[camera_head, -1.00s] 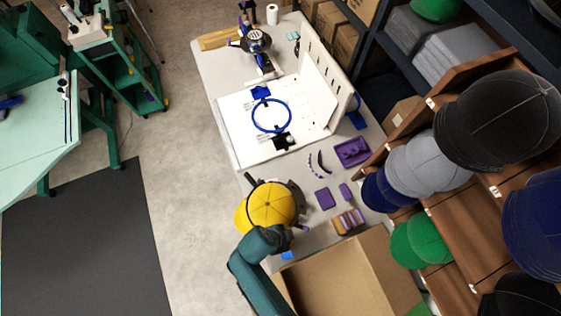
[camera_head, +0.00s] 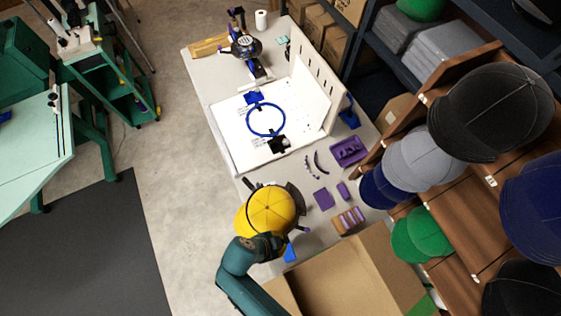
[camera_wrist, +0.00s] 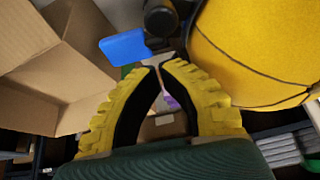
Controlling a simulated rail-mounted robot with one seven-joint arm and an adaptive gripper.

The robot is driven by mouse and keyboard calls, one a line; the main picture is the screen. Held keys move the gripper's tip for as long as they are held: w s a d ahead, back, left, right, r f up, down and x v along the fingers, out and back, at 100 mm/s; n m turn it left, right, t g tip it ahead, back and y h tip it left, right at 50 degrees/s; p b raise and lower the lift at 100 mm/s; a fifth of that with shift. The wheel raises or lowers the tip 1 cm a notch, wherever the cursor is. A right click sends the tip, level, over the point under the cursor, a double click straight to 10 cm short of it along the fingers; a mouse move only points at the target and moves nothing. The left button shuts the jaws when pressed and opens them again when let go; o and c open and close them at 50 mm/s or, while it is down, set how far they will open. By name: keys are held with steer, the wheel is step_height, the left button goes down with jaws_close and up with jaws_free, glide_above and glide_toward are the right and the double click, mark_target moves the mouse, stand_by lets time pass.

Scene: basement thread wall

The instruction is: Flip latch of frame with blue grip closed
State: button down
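A yellow cap (camera_head: 270,208) sits on a dark cap frame at the front left of the table, and the cap hides much of that frame. The blue grip (camera_head: 290,253) shows just below the cap, at the table edge. In the wrist view, the blue grip (camera_wrist: 125,46) is up and left of my fingertips, beside a dark rounded part (camera_wrist: 160,16); the cap (camera_wrist: 260,50) fills the upper right. My gripper (camera_wrist: 163,66) has its yellow-backed fingers drawn together, with only a narrow gap at the tips and nothing seen between them. I cannot make out the latch or its position.
An open cardboard box (camera_head: 345,280) stands close on the right of my arm. The table (camera_head: 215,80) holds a white board with a blue ring (camera_head: 266,120) and several purple pieces. A cap rack (camera_head: 460,215) stands at right.

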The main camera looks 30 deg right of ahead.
steer(key=shift+r+p, duration=0.6)
steer(key=shift+r, duration=0.15)
steer(key=shift+d+r+p, duration=0.2)
steer(key=shift+r+p, duration=0.15)
steer(key=w+a+r, duration=0.1)
steer(key=a+r, duration=0.4)
steer(key=a, duration=0.2)
steer(key=shift+w+r+p, duration=0.15)
steer(key=shift+r+p, duration=0.2)
steer(key=shift+r, duration=0.05)
